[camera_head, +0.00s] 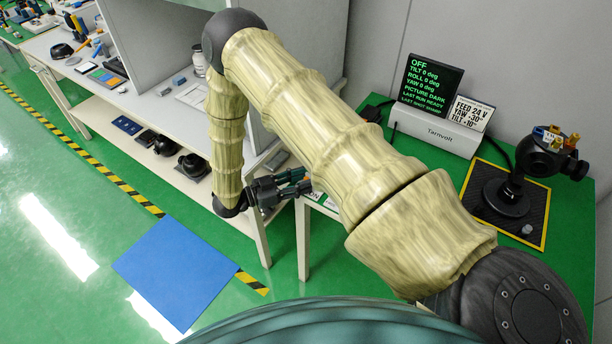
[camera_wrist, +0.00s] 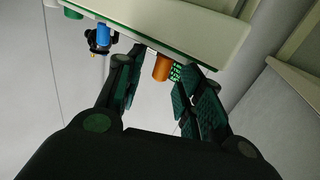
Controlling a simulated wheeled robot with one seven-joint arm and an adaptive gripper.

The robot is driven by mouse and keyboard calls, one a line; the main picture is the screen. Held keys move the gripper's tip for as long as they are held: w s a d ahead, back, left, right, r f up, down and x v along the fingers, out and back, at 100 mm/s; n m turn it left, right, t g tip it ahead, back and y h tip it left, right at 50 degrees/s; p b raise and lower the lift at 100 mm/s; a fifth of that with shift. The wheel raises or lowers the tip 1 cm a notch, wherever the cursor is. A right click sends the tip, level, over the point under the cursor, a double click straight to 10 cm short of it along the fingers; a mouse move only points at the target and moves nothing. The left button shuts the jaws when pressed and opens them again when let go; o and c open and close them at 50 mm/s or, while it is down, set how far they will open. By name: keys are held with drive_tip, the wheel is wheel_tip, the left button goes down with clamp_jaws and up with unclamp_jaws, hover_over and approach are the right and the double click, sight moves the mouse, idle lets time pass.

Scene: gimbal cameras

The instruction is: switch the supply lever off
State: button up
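The white supply box (camera_head: 437,135) marked "Tarnvolt" stands on the green tabletop at the right in the head view. Its dark screen (camera_head: 430,82) reads OFF, with tilt, roll and yaw at 0 deg and PICTURE DARK. My gripper (camera_head: 305,181) is left of the box, near the table's left end. In the wrist view my gripper (camera_wrist: 158,88) is open, with an orange cylinder (camera_wrist: 162,67) showing between the fingers, apparently beyond them. A blue cylinder (camera_wrist: 103,34) shows further left.
A black gimbal (camera_head: 545,158) stands on a yellow-edged mat (camera_head: 528,224) at the right. A card (camera_head: 472,111) reads FEED 24 V, YAW -30, TILT -10. A white bench (camera_head: 130,95) is at the left. A blue floor mat (camera_head: 175,272) lies on open green floor.

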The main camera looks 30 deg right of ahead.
drive_tip(key=shift+x, duration=0.95)
clamp_jaws()
drive_tip(key=shift+w+f, duration=0.1)
drive_tip(key=shift+f, duration=0.05)
drive_tip(key=shift+m+g+b, duration=0.3)
drive_tip(key=shift+m+g, duration=0.1)
drive_tip(key=shift+g, duration=0.2)
drive_tip(key=shift+w+m+g+y+b, duration=0.15)
drive_tip(key=shift+m+g+y+b, duration=0.2)
drive_tip(key=shift+g, duration=0.25)
